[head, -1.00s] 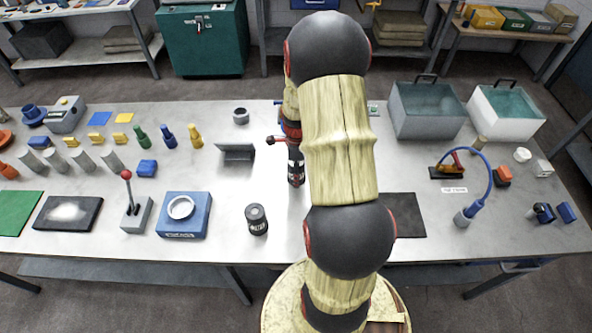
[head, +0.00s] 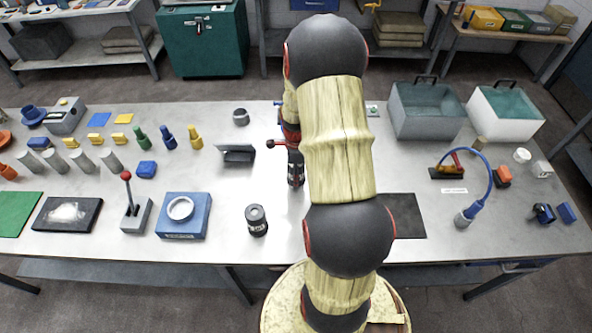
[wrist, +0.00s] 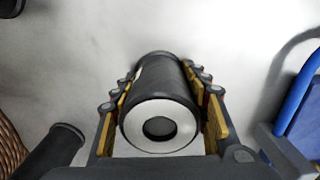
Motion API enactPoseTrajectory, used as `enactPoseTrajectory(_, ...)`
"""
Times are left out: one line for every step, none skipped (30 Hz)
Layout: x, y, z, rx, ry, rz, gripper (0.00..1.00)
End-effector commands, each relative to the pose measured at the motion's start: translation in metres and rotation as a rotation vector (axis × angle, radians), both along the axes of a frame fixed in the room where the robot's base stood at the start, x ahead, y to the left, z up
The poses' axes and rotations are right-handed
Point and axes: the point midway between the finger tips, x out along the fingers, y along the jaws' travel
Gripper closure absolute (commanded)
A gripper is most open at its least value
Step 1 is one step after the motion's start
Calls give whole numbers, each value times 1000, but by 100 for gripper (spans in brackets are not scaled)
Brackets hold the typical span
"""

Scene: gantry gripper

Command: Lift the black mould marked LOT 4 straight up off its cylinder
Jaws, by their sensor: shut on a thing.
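The black mould (head: 296,172) stands at mid-table, just left of my arm in the head view, partly hidden by my gripper. In the wrist view the mould (wrist: 160,80) is a dark tube with a pale ring face and a dark round hole at the near end. My gripper (wrist: 168,112) is shut on it, with yellow-padded fingers along both sides. I cannot read its marking, and I cannot tell whether its lower end touches anything. A second black labelled mould (head: 256,220) stands apart at the front left; its lettering is too small to read.
A blue block with a white ring (head: 182,214), a red-knobbed lever (head: 132,205) and a grey angled bracket (head: 237,154) stand to the left. Grey and white tubs (head: 428,112) stand at the back right.

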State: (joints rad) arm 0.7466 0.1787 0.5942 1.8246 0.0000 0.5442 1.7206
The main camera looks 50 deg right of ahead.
Motion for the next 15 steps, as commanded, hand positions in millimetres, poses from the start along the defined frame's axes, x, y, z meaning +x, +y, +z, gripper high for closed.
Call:
enactPoseTrajectory(0,0,0,0,0,0,74)
enactPoseTrajectory(0,0,0,0,0,0,76)
enactPoseTrajectory(0,0,0,0,0,0,78)
enactPoseTrajectory(0,0,0,0,0,0,80)
enactPoseTrajectory(0,0,0,0,0,0,81)
enactPoseTrajectory(0,0,0,0,0,0,81)
enactPoseTrajectory(0,0,0,0,0,0,81)
enactPoseTrajectory(0,0,0,0,0,0,81)
enactPoseTrajectory(0,0,0,0,0,0,81)
enactPoseTrajectory(0,0,0,0,0,0,81)
enactPoseTrajectory(0,0,1,-1,-1,0,81)
enactPoseTrajectory(0,0,2,-1,-1,0,81)
enactPoseTrajectory(0,0,3,-2,-1,0,81)
enactPoseTrajectory(1,-1,6,-2,-1,0,81)
enactPoseTrajectory(1,-1,10,-2,-3,0,81)
